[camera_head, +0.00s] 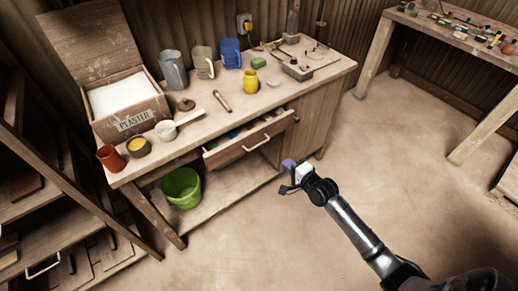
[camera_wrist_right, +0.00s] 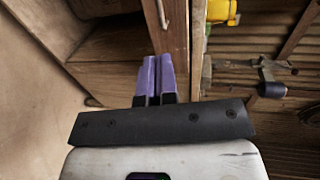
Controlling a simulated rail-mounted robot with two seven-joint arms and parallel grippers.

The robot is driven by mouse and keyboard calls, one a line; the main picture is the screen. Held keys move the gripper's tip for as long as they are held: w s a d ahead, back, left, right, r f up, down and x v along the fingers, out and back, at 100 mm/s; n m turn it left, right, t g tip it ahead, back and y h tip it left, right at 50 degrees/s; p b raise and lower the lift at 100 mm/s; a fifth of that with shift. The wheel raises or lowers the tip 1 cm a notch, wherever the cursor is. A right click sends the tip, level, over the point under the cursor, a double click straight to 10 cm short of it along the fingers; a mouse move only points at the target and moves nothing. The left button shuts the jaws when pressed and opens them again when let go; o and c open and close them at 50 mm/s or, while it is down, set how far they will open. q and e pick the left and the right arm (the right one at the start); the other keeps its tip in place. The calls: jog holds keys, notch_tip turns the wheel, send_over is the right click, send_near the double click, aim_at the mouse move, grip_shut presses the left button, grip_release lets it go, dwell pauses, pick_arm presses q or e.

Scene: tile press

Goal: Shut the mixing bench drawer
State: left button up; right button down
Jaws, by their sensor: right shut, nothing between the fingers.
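The mixing bench drawer (camera_head: 228,153) is part-way open under the bench top, and coloured items show inside it. Its front has a pale bar handle (camera_head: 257,143). My right gripper (camera_head: 287,164) is in front of the bench, to the right of the handle and below it in the picture. In the right wrist view its purple fingers (camera_wrist_right: 155,77) are together and empty. They point toward the wooden drawer front (camera_wrist_right: 176,35), with the metal handle (camera_wrist_right: 158,12) beyond them. I cannot tell whether the fingertips touch the wood. My left gripper is out of view.
A green bucket (camera_head: 182,188) stands on the lower shelf. A second table (camera_head: 440,25) is at the back right. Open floor lies between.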

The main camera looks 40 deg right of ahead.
pick_arm(q)
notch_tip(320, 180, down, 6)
jog(key=b, duration=0.5)
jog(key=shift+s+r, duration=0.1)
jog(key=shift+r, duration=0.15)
pick_arm(e)
jog(key=x, duration=1.3)
jog(key=shift+w, duration=0.3)
jog(key=shift+f, duration=0.1)
